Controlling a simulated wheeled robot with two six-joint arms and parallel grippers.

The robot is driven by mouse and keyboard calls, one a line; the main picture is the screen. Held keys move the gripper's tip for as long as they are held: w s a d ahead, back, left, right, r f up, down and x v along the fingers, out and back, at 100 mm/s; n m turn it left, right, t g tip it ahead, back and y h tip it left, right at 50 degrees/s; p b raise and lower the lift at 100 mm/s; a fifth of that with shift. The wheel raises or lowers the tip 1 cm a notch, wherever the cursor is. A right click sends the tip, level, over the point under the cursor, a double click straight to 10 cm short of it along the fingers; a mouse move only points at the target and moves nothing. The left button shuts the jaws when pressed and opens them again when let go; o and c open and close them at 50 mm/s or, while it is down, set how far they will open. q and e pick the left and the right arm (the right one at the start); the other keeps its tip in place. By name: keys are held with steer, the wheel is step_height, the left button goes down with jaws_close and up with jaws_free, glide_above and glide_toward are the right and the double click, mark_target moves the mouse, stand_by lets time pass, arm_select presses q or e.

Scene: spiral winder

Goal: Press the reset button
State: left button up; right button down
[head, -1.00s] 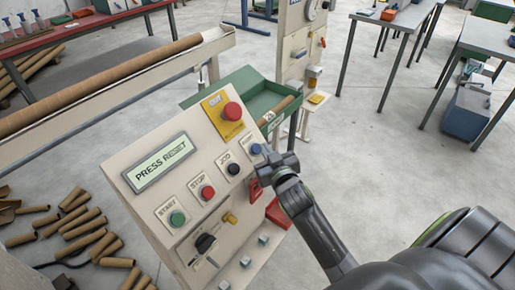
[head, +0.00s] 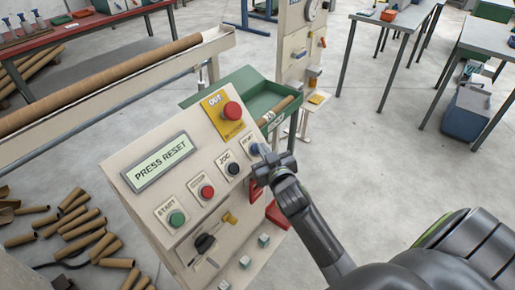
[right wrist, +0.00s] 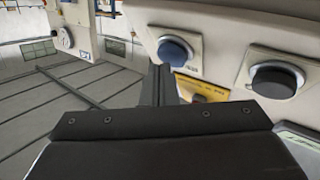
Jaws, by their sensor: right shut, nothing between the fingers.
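The slanted cream control panel (head: 140,205) fills the middle of the head view. Its display (head: 161,161) reads "PRESS RESET". The blue reset button (head: 255,149) is at the panel's upper right edge, partly hidden by my gripper. My right gripper (head: 265,157) is shut and empty, with its tips close beside this button. In the right wrist view the blue button (right wrist: 175,50) stands just right of the shut fingers (right wrist: 160,80). I cannot tell whether they touch it. My left gripper is not in view.
The black jog button (head: 233,169) is the nearest neighbour, also in the right wrist view (right wrist: 277,79). The red stop button (head: 207,191), green start button (head: 177,219) and red emergency button (head: 232,111) share the panel. A green tray (head: 240,84) stands behind.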

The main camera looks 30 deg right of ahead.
steer(key=shift+w+a+f, duration=0.1)
steer(key=shift+w+f, duration=0.1)
stand_by(0.4)
stand_by(0.3)
steer(key=shift+s+d+r+p, duration=0.25)
steer(key=shift+s+r+p, duration=0.25)
steer(key=shift+s, duration=0.1)
steer(key=shift+r, duration=0.1)
steer(key=s+r+p, duration=0.1)
steer(key=s+d+r+p, duration=0.1)
steer(key=s+r+p, duration=0.1)
steer(key=shift+s+d+p, duration=0.25)
steer(key=shift+p, duration=0.05)
steer(key=shift+f, duration=0.1)
stand_by(0.7)
